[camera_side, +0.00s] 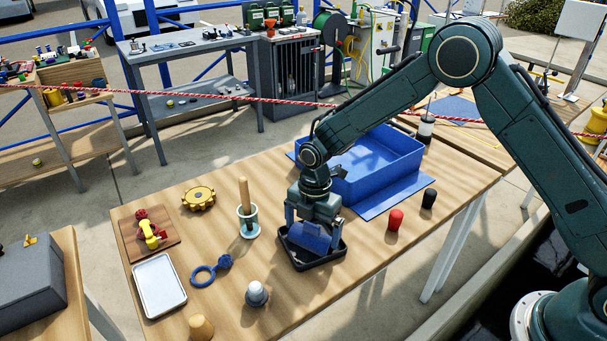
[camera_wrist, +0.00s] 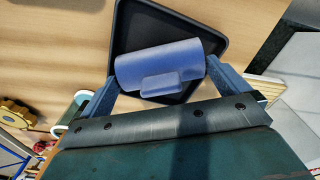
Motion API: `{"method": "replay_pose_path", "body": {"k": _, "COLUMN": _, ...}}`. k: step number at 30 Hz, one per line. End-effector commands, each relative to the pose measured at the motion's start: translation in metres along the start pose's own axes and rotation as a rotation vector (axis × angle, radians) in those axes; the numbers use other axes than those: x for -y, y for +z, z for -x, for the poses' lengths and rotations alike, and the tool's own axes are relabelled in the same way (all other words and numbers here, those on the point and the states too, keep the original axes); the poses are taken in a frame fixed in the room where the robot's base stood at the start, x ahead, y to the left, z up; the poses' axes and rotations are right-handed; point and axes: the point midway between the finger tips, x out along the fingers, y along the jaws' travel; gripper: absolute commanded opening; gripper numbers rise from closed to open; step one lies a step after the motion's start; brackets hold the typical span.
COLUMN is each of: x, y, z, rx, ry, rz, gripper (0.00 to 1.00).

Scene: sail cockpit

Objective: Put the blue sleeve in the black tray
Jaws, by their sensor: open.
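The blue sleeve (camera_side: 310,238) is over or in the black tray (camera_side: 318,262), between my gripper's fingers. In the wrist view the sleeve (camera_wrist: 150,66) lies across the tray (camera_wrist: 218,32), with a small block-like tab on its near side. My gripper (camera_side: 313,222) points down at the tray. In the wrist view my gripper (camera_wrist: 161,74) is open, with one finger close to each end of the sleeve. I cannot tell whether the fingers touch it or whether its underside rests fully on the tray floor.
A blue bin (camera_side: 372,170) on a blue mat stands just behind my gripper.

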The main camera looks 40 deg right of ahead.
Motion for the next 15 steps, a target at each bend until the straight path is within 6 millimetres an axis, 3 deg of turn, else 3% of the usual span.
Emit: {"method": "replay_pose_path", "body": {"k": 15, "x": -0.001, "y": 0.0, "z": 0.077, "rx": 0.0, "ry": 0.003, "rz": 0.0, "gripper": 1.0}}
